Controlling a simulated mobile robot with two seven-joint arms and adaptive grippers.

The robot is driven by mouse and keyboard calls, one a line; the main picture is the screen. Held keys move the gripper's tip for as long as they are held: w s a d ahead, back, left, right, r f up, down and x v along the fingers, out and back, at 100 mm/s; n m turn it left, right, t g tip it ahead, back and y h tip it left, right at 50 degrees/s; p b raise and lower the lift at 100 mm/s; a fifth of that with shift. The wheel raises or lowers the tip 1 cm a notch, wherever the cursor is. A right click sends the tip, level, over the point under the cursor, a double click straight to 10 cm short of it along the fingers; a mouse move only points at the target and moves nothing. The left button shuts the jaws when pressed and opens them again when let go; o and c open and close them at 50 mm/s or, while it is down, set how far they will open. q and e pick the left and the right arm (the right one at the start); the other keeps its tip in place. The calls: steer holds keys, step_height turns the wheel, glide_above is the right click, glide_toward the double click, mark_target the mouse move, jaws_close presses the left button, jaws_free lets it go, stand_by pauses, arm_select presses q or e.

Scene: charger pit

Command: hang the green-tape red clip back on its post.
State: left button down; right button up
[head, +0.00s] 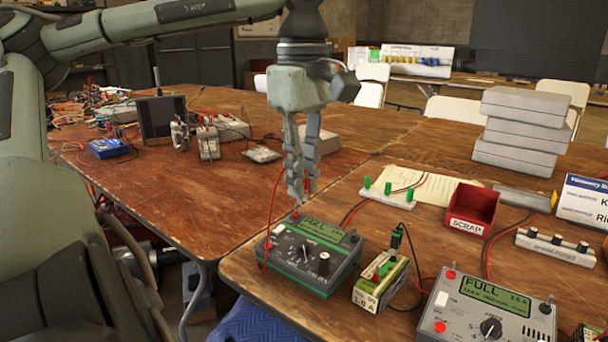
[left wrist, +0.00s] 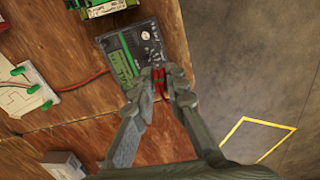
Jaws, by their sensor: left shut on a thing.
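My left gripper (head: 299,198) points down over the back left corner of the green-trimmed charger (head: 306,262), whose screen reads FULL. In the left wrist view its fingers (left wrist: 162,78) are shut on a small red clip (left wrist: 158,88) at the charger's edge. A red lead (head: 268,235) loops from the gripper down to the charger's left side. A small red post (head: 295,214) shows just under the fingertips. I cannot tell whether the clip touches the post. The green tape is not distinguishable. My right gripper is not in view.
A battery (head: 380,286) with a black clip stands right of the charger. A grey charger (head: 488,308) is at the front right. A board with green pegs (head: 389,194) and a red SCRAP bin (head: 472,208) lie behind. The table's left edge is close to the charger.

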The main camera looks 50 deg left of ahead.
arm_select(q)
steer(key=w+a+f+p, duration=0.2)
steer(key=w+a+p, duration=0.1)
steer(key=w+a, duration=0.5)
steer(key=shift+a+f, duration=0.3)
steer(key=shift+a, duration=1.55)
steer(key=shift+s+f, duration=0.1)
steer(key=shift+f, duration=0.05)
steer(key=shift+f+b, duration=1.85)
steer(key=shift+f, duration=1.5)
steer(key=shift+f, duration=0.25)
